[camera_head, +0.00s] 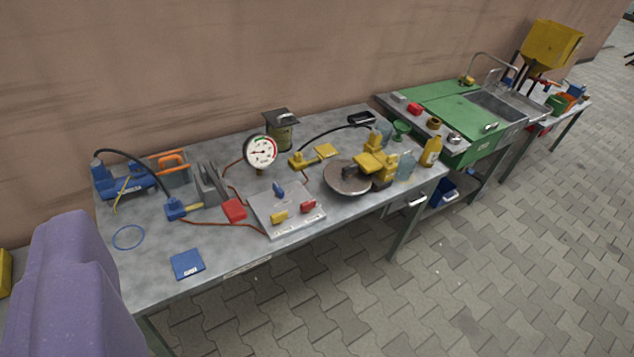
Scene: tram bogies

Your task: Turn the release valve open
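I cannot tell for sure which part is the release valve. A grey panel (262,212) on the workbench carries small blue (278,190), yellow (279,217) and red (308,206) levers. A round pressure gauge (261,151) stands behind it. A yellow fitting with a flat handle (303,160) sits right of the gauge, with a black hose near it. A blue fitting with a tan handle (177,208) lies left of the panel, joined by a black hose to a blue unit (122,184). My gripper's fingers are not in view.
The grey workbench (215,275) stands along a wall. A brake disc (347,180) with a yellow caliper (371,163) and bottles (431,152) occupy its right end. A blue pad (187,264) lies at the front. A green sink bench (465,117) stands beyond. The paved floor is open in front.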

